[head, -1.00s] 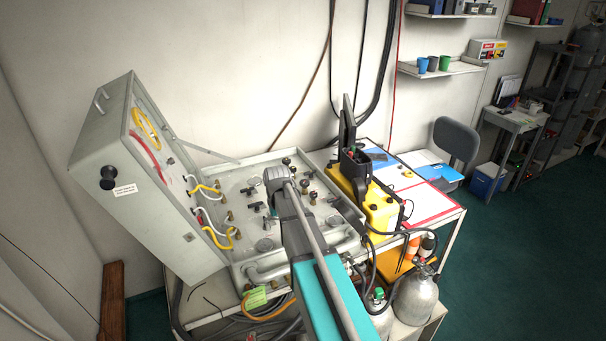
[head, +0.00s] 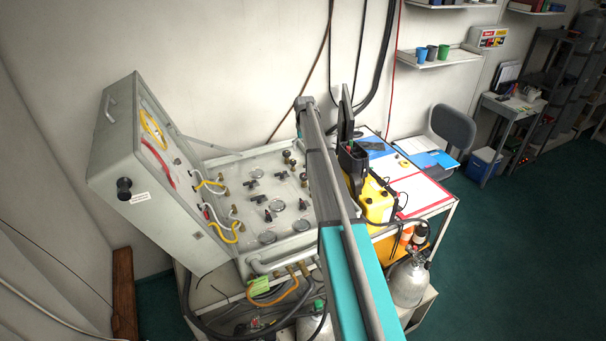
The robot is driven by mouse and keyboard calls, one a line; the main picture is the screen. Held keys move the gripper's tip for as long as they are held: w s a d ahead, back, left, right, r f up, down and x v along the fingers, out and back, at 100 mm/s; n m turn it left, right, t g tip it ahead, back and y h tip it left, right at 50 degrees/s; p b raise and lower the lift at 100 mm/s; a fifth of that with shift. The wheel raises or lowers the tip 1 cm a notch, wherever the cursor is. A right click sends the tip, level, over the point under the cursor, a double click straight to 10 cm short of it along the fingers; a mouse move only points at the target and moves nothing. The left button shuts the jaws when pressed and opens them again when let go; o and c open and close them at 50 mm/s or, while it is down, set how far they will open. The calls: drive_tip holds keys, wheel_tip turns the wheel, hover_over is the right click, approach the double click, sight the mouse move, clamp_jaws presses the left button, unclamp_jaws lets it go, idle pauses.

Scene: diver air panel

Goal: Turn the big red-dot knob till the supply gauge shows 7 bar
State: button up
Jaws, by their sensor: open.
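The air panel (head: 258,205) lies in an open grey case on the bench, in the middle of the head view. Several small dark knobs and valves stand on it, among them a dark knob (head: 277,206) near its middle. I cannot make out a red dot on any of them. Round gauges (head: 267,238) sit near the panel's front edge; their needles and labels are too small to read, so I cannot tell which is the supply gauge. My arm crosses the panel's right side and hides part of it.
The case's raised lid (head: 150,190) stands at the left with yellow, red and white hoses. A yellow case (head: 377,203) with its dark lid up stands right of my arm. Gas cylinders (head: 409,281) and hoses are below the front edge.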

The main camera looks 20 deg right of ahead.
sight(304, 175)
drive_tip(key=shift+f, duration=0.15)
wheel_tip(304, 175, down, 14)
drive_tip(key=b, duration=1.3)
drive_tip(key=shift+r+b, duration=0.25)
drive_tip(key=shift+b, duration=0.15)
drive_tip(key=shift+a, duration=0.1)
drive_tip(key=c, duration=1.1)
